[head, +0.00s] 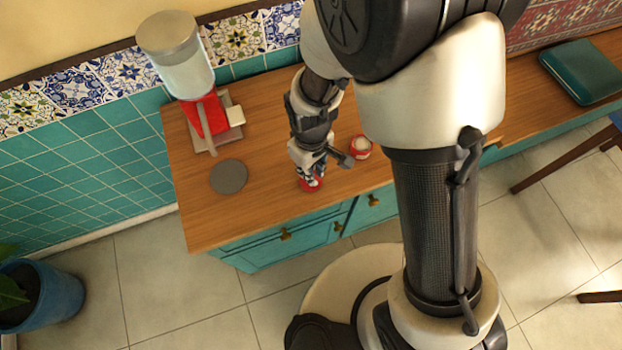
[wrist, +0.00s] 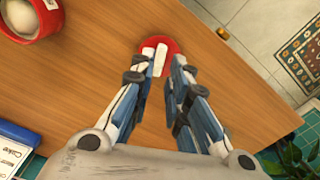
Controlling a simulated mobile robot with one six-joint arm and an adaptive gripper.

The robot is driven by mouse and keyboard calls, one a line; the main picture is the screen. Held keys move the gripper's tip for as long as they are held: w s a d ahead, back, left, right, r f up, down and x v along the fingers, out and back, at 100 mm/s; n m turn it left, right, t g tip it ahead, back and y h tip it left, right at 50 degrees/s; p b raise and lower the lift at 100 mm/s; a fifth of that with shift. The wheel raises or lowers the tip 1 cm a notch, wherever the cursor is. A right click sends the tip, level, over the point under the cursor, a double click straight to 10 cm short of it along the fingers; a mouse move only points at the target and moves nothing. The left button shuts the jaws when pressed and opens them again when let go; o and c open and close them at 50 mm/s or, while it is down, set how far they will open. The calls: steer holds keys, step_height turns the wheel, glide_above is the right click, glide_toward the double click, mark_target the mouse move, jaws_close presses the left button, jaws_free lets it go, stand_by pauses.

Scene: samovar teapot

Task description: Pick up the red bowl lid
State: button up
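The red bowl lid (head: 318,181) lies near the front edge of the wooden counter, below my gripper (head: 311,178). In the wrist view the round red lid (wrist: 172,44) shows beyond the fingertips, partly hidden by them. Pale strips show over the lid; I cannot tell whether they are lid or fingertip. My gripper (wrist: 163,62) has its two blue and white fingers apart, one on each side, with wood showing between them. It reaches down at the lid; contact is not clear.
A red bowl (head: 361,147) stands right of the lid; in the wrist view the bowl (wrist: 35,18) holds a pale round thing. A grey disc (head: 229,177) lies to the left. A red dispenser (head: 205,115) stands behind. The counter's front edge is close.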

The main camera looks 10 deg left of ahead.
mark_target(318, 181)
step_height(318, 181, down, 4)
steer(key=shift+w+f+b, duration=0.1)
steer(key=shift+b, duration=0.6)
steer(key=shift+c, duration=0.3)
jaws_close()
steer(key=shift+r, duration=0.2)
